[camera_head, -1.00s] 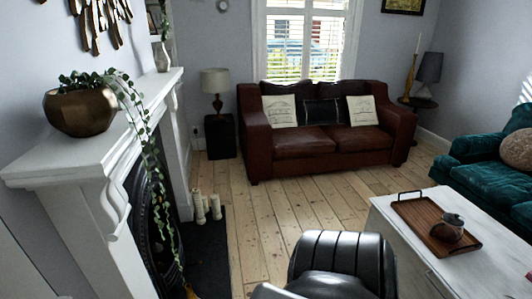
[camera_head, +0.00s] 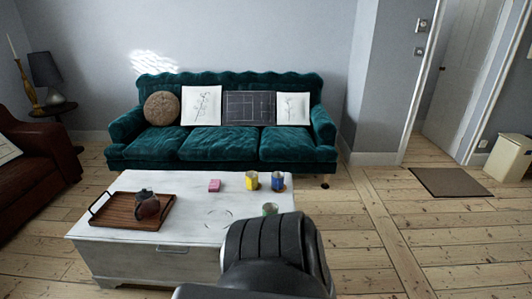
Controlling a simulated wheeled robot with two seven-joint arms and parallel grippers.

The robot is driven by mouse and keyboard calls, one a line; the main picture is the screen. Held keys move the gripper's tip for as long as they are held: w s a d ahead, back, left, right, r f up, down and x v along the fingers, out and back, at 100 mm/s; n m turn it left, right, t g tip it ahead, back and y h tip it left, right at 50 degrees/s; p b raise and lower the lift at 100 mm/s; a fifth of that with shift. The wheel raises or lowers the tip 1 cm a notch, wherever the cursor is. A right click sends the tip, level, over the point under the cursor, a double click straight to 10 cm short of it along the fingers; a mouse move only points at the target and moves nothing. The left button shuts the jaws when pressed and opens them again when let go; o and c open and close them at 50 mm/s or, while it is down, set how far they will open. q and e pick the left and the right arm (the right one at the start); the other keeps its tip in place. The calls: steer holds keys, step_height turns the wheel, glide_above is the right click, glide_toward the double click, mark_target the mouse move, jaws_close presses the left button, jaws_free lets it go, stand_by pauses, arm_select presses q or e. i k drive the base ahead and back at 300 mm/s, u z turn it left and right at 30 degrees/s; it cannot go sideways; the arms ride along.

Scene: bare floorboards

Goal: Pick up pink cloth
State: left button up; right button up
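A small pink block-like item (camera_head: 214,185), which looks like the folded pink cloth, lies on the white coffee table (camera_head: 115,235). It sits near the middle of the top, right of the wooden tray (camera_head: 122,222). Neither of my grippers is in view. A dark part of my own body covers the bottom centre and hides the table's front right corner.
A yellow cup (camera_head: 252,181), a blue cup (camera_head: 278,182) and a green cup (camera_head: 270,209) stand right of the pink item. A teal sofa (camera_head: 222,146) is behind the table. A brown sofa (camera_head: 45,150) is at left.

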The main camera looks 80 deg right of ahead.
mark_target(214, 187)
steer(key=z, duration=1.6)
